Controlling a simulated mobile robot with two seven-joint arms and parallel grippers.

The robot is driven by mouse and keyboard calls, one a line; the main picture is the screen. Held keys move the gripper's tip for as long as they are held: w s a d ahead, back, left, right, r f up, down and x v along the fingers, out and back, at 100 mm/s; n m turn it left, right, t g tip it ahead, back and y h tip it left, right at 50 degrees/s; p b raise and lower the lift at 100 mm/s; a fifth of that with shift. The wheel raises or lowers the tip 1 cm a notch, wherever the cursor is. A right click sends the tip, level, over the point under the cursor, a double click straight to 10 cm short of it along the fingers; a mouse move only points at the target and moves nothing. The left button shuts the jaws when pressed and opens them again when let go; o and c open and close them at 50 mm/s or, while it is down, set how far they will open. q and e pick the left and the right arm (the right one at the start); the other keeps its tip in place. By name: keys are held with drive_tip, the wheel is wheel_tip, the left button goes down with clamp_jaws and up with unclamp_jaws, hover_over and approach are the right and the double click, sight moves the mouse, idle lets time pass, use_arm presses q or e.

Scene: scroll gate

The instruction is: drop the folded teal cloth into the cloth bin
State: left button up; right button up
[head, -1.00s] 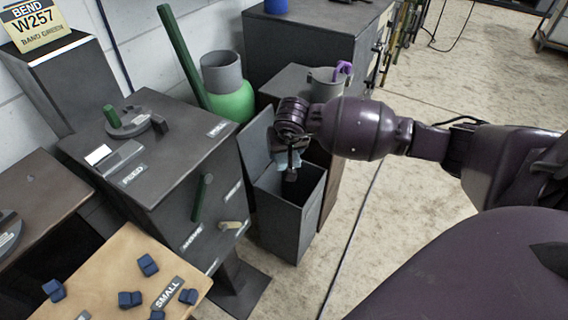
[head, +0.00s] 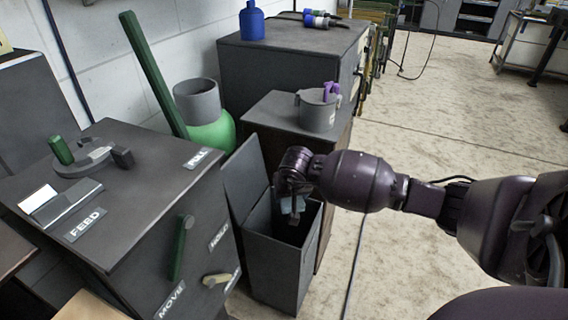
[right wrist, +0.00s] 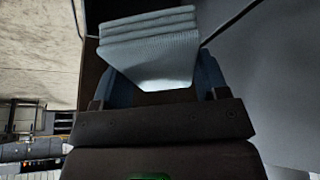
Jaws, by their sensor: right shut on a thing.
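The folded teal cloth (right wrist: 150,50) shows large in the right wrist view, with its stacked folds between the blue fingers of my right gripper (right wrist: 158,75). In the head view only a small pale piece of the cloth (head: 291,205) shows under the wrist. My right gripper (head: 293,212) is shut on the cloth and points down over the mouth of the dark grey bin (head: 277,268). The bin's lid stands open, tilted back to the left. Whether the cloth is below the rim is hard to tell. My left gripper is not in view.
A dark cabinet (head: 120,215) with FEED and MOVE labels and a green lever stands left of the bin. A grey pot (head: 318,111) with a purple item sits on a cabinet behind. A green vessel (head: 212,132) stands behind the lid. Open floor lies right.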

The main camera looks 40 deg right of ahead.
use_arm(q)
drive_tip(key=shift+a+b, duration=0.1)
drive_tip(key=shift+b, duration=0.2)
use_arm(e)
drive_tip(key=shift+f, duration=0.9)
drive_tip(key=o, duration=1)
drive_tip(key=shift+r, duration=0.15)
drive_tip(key=shift+r, duration=0.35)
drive_tip(key=p+v, duration=0.3)
drive_tip(key=v, duration=0.6)
drive_tip(key=shift+s+a+r+p, duration=0.1)
drive_tip(key=shift+p, duration=0.25)
drive_tip(key=shift+s+a+r, duration=0.1)
drive_tip(key=shift+s+r, duration=0.1)
drive_tip(key=shift+r, duration=0.05)
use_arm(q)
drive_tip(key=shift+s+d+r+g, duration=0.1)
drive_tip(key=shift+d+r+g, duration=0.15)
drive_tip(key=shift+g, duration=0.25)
